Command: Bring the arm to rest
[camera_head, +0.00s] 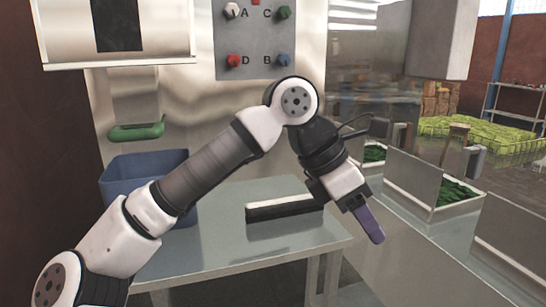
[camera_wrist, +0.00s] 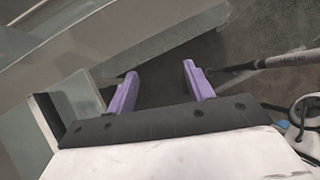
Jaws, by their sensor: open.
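My arm reaches up from the lower left in the head view, bends at a high elbow, and points down to the right. My gripper (camera_head: 368,222) hangs past the right end of the metal table (camera_head: 245,262), with its purple fingers pointing down. In the wrist view my gripper (camera_wrist: 158,85) shows two purple fingers apart, with nothing between them. Grey floor and a slanted metal surface lie beyond the fingertips.
A blue bin (camera_head: 142,168) stands behind my arm, below a green-rimmed spout (camera_head: 136,131). A black and white bar (camera_head: 284,208) lies on the table. A button panel (camera_head: 256,40) is on the machine. Metal partitions (camera_head: 412,183) and trays of green pieces (camera_head: 455,195) line the right.

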